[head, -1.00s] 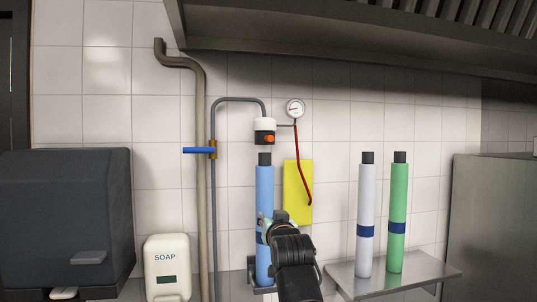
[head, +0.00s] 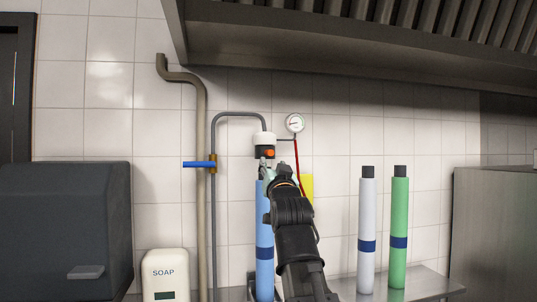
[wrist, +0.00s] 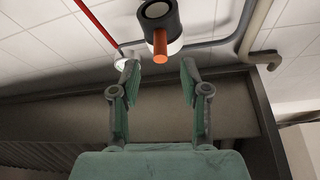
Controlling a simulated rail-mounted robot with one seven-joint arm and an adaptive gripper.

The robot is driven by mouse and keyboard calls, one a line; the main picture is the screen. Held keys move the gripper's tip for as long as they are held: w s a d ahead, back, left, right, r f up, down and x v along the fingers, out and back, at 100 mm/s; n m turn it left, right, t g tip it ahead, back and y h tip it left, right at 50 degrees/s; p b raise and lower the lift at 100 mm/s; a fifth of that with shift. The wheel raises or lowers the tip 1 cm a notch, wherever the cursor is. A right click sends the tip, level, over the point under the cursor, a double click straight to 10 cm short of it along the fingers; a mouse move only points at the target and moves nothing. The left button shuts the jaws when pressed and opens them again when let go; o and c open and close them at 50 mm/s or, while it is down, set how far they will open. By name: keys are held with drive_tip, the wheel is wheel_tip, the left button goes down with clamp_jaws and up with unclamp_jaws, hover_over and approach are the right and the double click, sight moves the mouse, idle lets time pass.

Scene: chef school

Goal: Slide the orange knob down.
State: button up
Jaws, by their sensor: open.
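The orange knob (head: 268,153) sticks out of the black lower part of a white and black valve head (head: 265,141) on the tiled wall, above the blue cylinder (head: 264,232). My gripper (head: 267,172) is just below the knob in the head view, partly hidden by my own arm. In the wrist view, the knob (wrist: 160,46) points toward the camera, between and beyond the two fingertips of my gripper (wrist: 160,72). The fingers are apart with nothing between them. I see no contact with the knob.
A gauge (head: 295,123) with a red hose (head: 297,160) is right of the valve head. A pipe with a blue lever (head: 199,164) is to the left. White (head: 366,225) and green (head: 399,225) cylinders stand on a shelf at right. A metal hood (head: 340,50) overhangs above.

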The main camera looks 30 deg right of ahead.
sight(268, 156)
drive_tip(key=p+x, duration=0.2)
drive_tip(key=x, duration=0.6)
drive_tip(key=shift+s+r, duration=0.1)
drive_tip(key=shift+p+x, duration=0.45)
drive_tip(key=shift+x, duration=0.35)
clamp_jaws()
